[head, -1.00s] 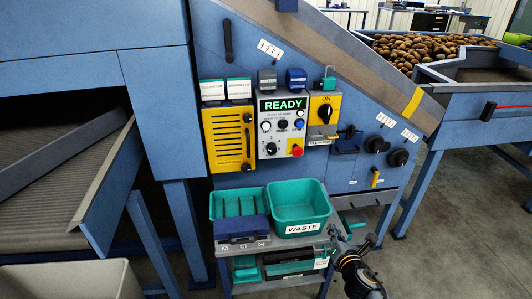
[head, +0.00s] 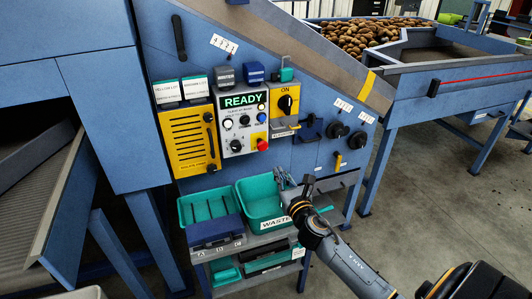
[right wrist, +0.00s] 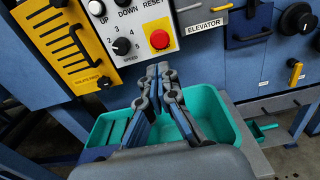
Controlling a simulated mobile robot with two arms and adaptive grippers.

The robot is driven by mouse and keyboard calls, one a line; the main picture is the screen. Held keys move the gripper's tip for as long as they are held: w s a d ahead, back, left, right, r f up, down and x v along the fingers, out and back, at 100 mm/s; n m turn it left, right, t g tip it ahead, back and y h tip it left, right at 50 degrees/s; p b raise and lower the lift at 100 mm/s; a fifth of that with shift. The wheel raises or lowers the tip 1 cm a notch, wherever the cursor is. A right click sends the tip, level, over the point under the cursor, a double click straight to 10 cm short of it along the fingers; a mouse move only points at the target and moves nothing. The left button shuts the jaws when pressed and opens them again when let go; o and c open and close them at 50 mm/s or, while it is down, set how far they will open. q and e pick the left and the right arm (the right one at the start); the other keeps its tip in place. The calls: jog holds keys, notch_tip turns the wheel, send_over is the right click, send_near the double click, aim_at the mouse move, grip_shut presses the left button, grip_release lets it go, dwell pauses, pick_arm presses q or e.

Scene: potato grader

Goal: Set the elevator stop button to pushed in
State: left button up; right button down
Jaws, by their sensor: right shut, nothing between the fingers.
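The elevator stop button is a round red button (head: 262,145) on a yellow square at the lower right of the white control panel (head: 242,123). It also shows near the top middle of the right wrist view (right wrist: 160,39). I cannot tell from its height whether it is in or out. My right gripper (head: 282,175) is shut and empty, in front of the machine near the green waste bin, below the button in the head view. In the right wrist view its fingertips (right wrist: 164,70) point up, just below the button. My left gripper is not in view.
The green waste bin (head: 240,193) and a compartment tray (head: 184,217) stand on a shelf below the panel. A yellow slotted panel (head: 172,152) is at the left. The yellow ON switch plate (head: 276,101) and ELEVATOR label (right wrist: 205,24) are right of the button.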

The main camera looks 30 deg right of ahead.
aim_at(264, 148)
jog(key=x, duration=1.1)
jog(key=shift+w, duration=0.35)
jog(key=shift+b+x, duration=0.7)
jog(key=shift+x, duration=0.3)
jog(key=shift+r, duration=0.15)
